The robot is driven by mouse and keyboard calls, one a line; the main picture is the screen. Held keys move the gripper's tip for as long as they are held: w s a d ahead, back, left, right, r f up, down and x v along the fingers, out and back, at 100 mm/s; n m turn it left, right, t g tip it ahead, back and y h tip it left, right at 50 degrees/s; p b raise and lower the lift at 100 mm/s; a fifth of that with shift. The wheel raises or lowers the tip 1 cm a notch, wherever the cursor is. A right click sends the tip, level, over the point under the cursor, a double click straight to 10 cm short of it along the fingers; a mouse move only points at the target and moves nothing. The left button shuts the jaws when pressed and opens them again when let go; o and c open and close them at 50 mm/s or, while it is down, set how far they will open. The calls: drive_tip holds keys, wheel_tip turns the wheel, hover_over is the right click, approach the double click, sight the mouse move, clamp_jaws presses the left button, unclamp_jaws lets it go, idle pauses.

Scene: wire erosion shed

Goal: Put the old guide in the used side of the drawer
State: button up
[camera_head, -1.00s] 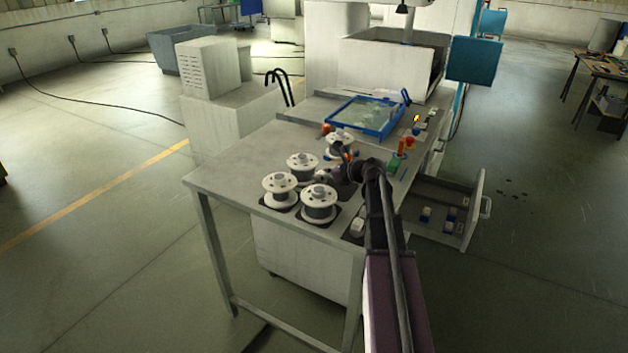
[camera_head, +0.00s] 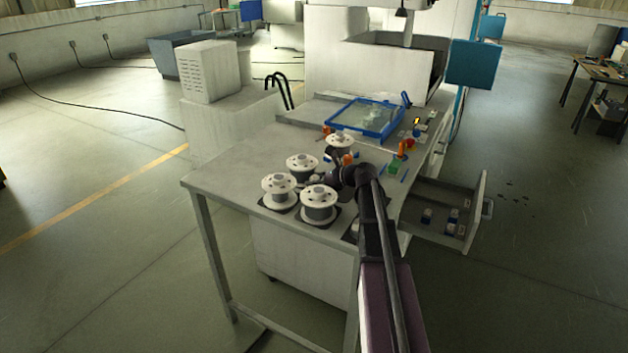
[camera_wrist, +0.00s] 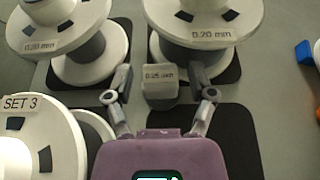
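My gripper (camera_wrist: 160,98) is open in the wrist view, one finger on each side of a small grey-white block (camera_wrist: 160,82) labelled "0.25 mm". Neither finger clearly touches it. The block lies among white wire spools (camera_wrist: 63,50). I cannot tell whether it is the old guide; no other piece is clearly marked as such. In the head view my gripper (camera_head: 332,178) is low beside the spools, its fingers partly hidden by my arm. The drawer (camera_head: 478,212) stands open at the table's right side, with small blue and white pieces in it; its side labels are unreadable.
Several spools (camera_head: 319,203) on dark mats crowd around my gripper. A blue-framed tray (camera_head: 368,118) and orange-topped items (camera_head: 403,147) stand further back. The left part of the table (camera_head: 235,170) is clear. Small blue pieces (camera_wrist: 305,53) lie right in the wrist view.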

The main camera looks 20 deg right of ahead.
drive_tip(key=shift+r, duration=0.2)
idle(0.3)
drive_tip(key=shift+s+d+r+p, duration=0.15)
drive_tip(key=shift+s+p, duration=0.05)
drive_tip(key=shift+p, duration=0.1)
drive_tip(key=p+v, duration=0.4)
drive_tip(key=v, duration=0.7)
drive_tip(key=shift+s+d+r, duration=0.1)
drive_tip(key=shift+s+d, duration=0.05)
